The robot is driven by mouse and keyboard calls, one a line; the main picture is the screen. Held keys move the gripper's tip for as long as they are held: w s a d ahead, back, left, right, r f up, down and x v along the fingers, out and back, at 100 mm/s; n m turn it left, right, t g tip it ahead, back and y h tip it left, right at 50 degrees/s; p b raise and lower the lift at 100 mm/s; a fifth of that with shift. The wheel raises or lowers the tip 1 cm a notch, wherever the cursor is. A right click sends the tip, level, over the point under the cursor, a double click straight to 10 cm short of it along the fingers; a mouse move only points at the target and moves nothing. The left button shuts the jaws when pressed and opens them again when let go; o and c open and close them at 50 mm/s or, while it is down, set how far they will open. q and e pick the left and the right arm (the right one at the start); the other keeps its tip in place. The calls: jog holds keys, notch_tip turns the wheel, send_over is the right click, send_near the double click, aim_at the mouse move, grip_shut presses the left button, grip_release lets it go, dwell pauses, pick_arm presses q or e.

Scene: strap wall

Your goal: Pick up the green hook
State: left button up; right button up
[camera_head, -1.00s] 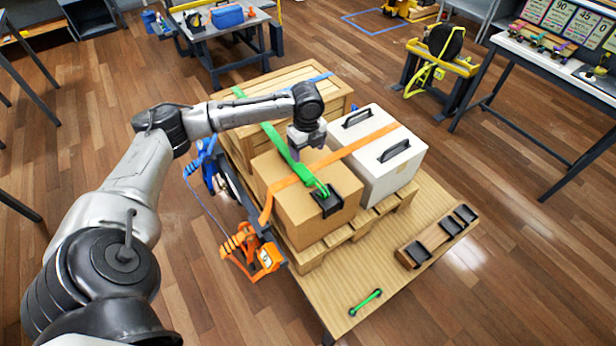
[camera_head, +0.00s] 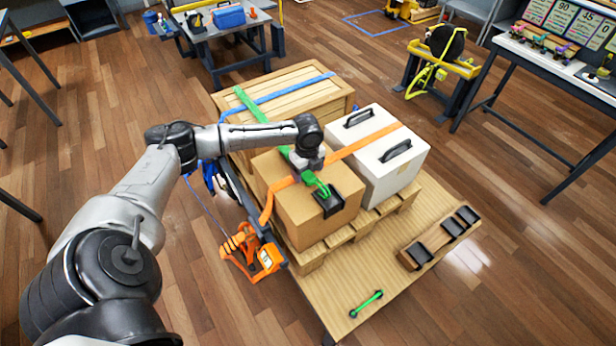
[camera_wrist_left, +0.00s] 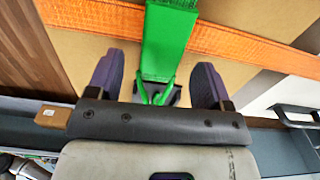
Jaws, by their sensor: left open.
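The green hook (camera_head: 323,190) is at the near end of the green strap (camera_head: 247,101), by a black corner piece (camera_head: 330,204) on the top edge of the cardboard box (camera_head: 310,222). My left gripper (camera_head: 308,172) is just above and behind the hook, over the box, and partly hides the strap. In the left wrist view the two fingers (camera_wrist_left: 157,80) are apart. The strap (camera_wrist_left: 168,40) runs between them, and the hook (camera_wrist_left: 155,94) shows in the gap, partly hidden by the gripper body. I see no finger touching it. My right gripper is out of view.
An orange strap (camera_head: 365,140) crosses the box and the white case (camera_head: 385,172). A wooden crate (camera_head: 285,98) stands behind. An orange ratchet (camera_head: 265,257) hangs at the left edge. A green bar (camera_head: 366,303) and a holder with black bins (camera_head: 437,237) lie on bare table.

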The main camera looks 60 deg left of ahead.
pick_arm(q)
jog(key=shift+f, duration=0.85)
jog(key=c, duration=1.1)
jog(key=shift+r, duration=0.2)
jog(key=shift+r, duration=0.55)
notch_tip(320, 180, up, 3)
jog(key=shift+f, duration=0.2)
jog(key=shift+w+d+r+p, duration=0.25)
jog(key=shift+w+d+r, duration=0.2)
jog(key=shift+d+r, duration=1.1)
jog(key=shift+w+d+r+p, duration=0.25)
jog(key=shift+w+d+r, duration=0.4)
jog(key=shift+d, duration=1.65)
jog(key=shift+w+d+r+p, duration=0.25)
jog(key=shift+d+r, duration=1.05)
jog(key=shift+d, duration=0.6)
